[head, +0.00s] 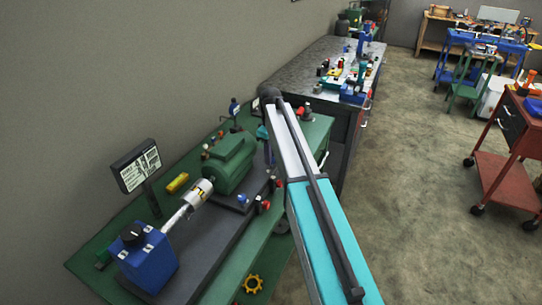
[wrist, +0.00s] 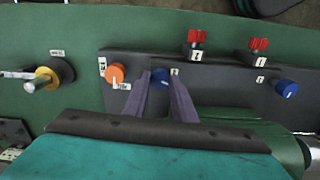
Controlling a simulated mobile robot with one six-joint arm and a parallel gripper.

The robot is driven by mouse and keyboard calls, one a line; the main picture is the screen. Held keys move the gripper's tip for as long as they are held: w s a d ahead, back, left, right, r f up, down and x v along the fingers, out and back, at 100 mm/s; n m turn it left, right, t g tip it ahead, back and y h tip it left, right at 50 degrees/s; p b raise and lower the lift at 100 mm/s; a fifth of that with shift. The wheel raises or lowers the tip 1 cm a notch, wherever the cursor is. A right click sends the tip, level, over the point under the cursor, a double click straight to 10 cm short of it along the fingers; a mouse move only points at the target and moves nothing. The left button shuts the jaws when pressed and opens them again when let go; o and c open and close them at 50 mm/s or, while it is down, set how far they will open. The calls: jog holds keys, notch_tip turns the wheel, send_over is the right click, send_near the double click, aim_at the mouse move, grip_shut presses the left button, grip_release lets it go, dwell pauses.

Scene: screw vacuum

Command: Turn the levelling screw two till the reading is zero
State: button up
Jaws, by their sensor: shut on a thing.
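My gripper (wrist: 160,78) reaches down over the edge of a dark baseplate in the wrist view. Its two fingers are shut on a blue screw head (wrist: 160,74) that shows between the fingertips. A small label beside this head is too blurred to read. A second blue screw head (wrist: 286,88) with a white mark sits at the right of the same plate. In the head view my arm hides the gripper. A display (head: 140,166) stands at the left in the head view; its figures are too small to read with certainty.
An orange knob (wrist: 116,73) sits just left of my fingers. Two red-topped screws (wrist: 196,38) (wrist: 258,46) stand beyond them. A green motor (head: 230,160), a coupled shaft (head: 178,215) and a blue box (head: 147,265) lie along the plate on the green bench (head: 85,262).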

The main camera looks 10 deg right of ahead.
jog(key=n, duration=0.5)
jog(key=shift+a, duration=0.1)
jog(key=shift+n, duration=2.4)
jog(key=o, duration=1)
jog(key=shift+o, duration=0.2)
jog(key=shift+r, duration=0.15)
notch_tip(320, 180, up, 14)
jog(key=b, duration=0.3)
jog(key=shift+f, duration=0.2)
